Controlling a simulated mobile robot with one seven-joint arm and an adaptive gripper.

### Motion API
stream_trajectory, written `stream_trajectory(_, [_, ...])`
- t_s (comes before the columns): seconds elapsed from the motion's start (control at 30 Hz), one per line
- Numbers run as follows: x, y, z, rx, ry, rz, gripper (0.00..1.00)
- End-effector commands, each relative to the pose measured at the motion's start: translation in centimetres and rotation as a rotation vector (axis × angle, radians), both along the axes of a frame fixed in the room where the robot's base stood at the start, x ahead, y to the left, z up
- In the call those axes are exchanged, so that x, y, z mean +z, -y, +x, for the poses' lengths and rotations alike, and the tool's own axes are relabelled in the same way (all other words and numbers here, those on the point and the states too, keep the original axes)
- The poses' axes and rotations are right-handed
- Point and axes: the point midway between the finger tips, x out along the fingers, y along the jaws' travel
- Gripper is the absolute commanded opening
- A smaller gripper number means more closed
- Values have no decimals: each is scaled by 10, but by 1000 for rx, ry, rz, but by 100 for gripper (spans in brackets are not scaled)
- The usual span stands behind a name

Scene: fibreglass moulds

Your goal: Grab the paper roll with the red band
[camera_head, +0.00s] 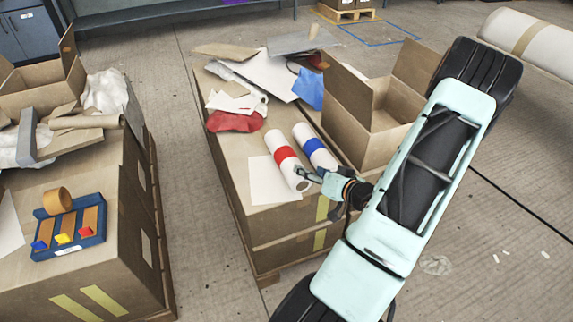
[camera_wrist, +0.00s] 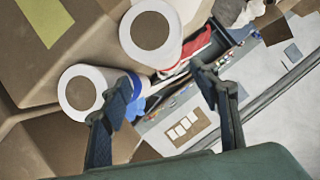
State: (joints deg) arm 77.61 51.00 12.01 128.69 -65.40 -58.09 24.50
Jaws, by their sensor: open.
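The paper roll with the red band (camera_head: 283,156) lies on a cardboard-box stack, its near end towards my gripper (camera_head: 308,178). In the wrist view this roll (camera_wrist: 128,30) shows its round open end at the top, with its red band (camera_wrist: 192,45) farther along. The roll with the blue band (camera_head: 315,149) lies to its right, roughly parallel; its end (camera_wrist: 78,72) shows lower left in the wrist view. My gripper (camera_wrist: 163,85) is open, fingers apart, with nothing seen between them. It is by the rolls' near ends; exact contact cannot be told.
The cardboard-box stack (camera_head: 225,160) also bears a white sheet (camera_head: 268,188), red cloth (camera_head: 232,122), blue cloth (camera_head: 310,88) and scraps. An open carton (camera_head: 365,130) stands close right of the rolls. Another stack with a blue tray (camera_head: 95,238) is left, across a clear floor aisle.

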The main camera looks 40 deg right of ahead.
Motion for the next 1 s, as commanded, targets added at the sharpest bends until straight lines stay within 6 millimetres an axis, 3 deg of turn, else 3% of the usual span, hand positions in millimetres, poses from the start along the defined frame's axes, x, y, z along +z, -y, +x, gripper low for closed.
stream_trajectory(0.23, [-5,-3,-1,0,57,15,56])
stream_trajectory(0.53, [-24,-1,45,0,58,14,56])
stream_trajectory(0.87, [-32,-1,67,0,57,15,56])
stream_trajectory(1.0, [-43,-3,86,1,56,16,56])
